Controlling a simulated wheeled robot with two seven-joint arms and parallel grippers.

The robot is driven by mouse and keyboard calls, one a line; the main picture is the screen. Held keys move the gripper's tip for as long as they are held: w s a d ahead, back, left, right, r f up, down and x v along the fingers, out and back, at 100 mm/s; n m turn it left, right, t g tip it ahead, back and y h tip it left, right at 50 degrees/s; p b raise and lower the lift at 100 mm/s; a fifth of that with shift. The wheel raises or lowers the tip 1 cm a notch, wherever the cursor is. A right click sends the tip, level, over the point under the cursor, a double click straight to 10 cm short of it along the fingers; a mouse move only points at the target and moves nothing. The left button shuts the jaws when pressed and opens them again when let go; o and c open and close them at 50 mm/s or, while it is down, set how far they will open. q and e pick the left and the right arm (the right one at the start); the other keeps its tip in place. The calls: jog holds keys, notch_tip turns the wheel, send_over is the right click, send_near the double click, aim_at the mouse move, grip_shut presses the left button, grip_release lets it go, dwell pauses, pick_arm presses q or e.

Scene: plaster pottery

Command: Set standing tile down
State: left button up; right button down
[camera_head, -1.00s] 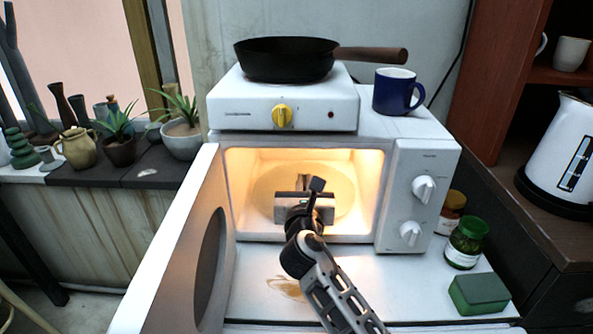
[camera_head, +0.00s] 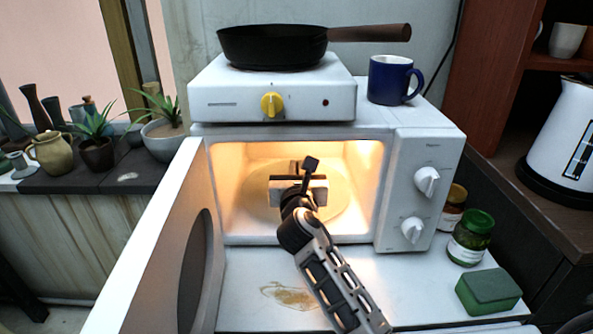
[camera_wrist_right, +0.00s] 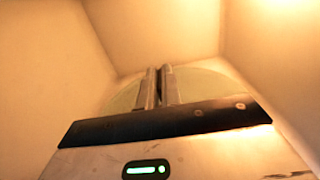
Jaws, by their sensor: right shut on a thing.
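My right gripper (camera_head: 298,183) reaches through the open front of the lit white microwave (camera_head: 374,235). It is over the pale round turntable (camera_head: 337,197). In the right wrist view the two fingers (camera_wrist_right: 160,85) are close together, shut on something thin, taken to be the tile. The tile cannot be made out clearly; the fingers and hand hide it. Whether it touches the turntable (camera_wrist_right: 205,88) cannot be told. My left gripper is not in view.
The microwave door (camera_head: 150,260) stands open on the left. A hot plate (camera_head: 230,95) with a black pan (camera_head: 270,45) and a blue mug (camera_head: 388,80) are on top. Jars (camera_head: 470,240) and a green sponge-like block (camera_head: 488,291) stand at the right.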

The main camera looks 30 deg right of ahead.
jog(key=shift+f, duration=0.15)
jog(key=c, duration=1.6)
grip_release()
jog(key=shift+r, duration=0.2)
jog(key=v, duration=1.2)
